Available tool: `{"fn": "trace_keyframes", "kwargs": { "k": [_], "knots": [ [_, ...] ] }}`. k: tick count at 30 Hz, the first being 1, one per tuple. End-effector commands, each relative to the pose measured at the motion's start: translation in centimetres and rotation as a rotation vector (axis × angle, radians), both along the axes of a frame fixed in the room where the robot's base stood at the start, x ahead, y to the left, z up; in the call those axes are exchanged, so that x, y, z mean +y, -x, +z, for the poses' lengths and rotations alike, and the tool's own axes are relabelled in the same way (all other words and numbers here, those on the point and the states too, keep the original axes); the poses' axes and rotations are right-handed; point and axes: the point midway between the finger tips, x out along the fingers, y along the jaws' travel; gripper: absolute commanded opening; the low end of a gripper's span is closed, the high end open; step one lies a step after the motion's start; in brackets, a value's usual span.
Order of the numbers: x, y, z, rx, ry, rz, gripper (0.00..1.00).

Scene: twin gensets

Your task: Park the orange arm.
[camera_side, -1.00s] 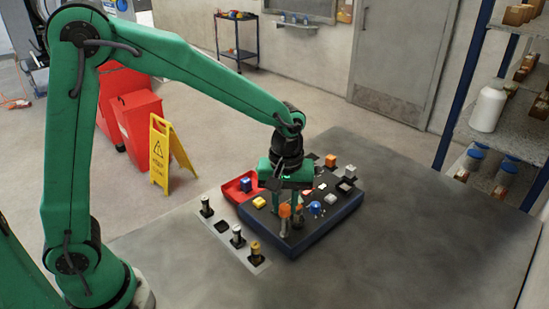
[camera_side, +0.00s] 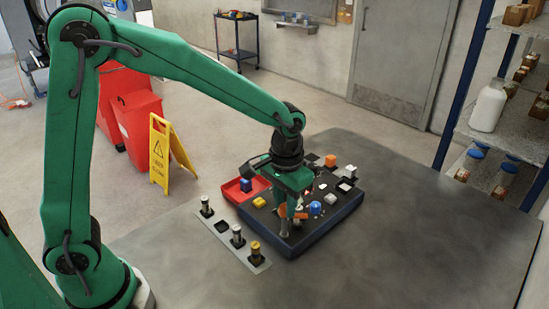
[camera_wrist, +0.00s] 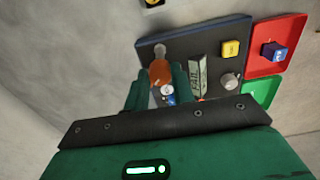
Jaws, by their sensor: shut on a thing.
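The orange arm (camera_wrist: 160,73) is a lever on the dark control panel (camera_wrist: 146,46), with a grey round end beyond its orange part. In the wrist view it lies between the two green fingers of my gripper (camera_wrist: 159,80), which is shut on it. In the side view my gripper (camera_side: 290,208) points down at the near left part of the panel (camera_side: 325,228). There its fingers hide most of the orange arm, and only bits of orange show around them.
A blue knob (camera_side: 315,208) stands close to my gripper. A strip with several posts (camera_side: 237,238) lies left of the panel. The table at right (camera_side: 430,220) is clear.

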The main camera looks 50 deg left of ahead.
Motion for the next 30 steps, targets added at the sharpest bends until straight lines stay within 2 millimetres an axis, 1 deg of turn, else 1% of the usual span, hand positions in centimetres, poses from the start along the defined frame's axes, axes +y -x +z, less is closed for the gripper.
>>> {"fn": "trace_keyframes", "kwargs": {
  "k": [18,24,30],
  "knots": [
    [0.0,-0.06,0.14,-0.003,0.0,-0.568,0.02],
    [0.0,-0.06,0.15,-0.003,0.0,-0.694,0.02],
    [-0.01,-0.07,0.16,-0.003,0.0,-0.763,0.02]
  ]
}}
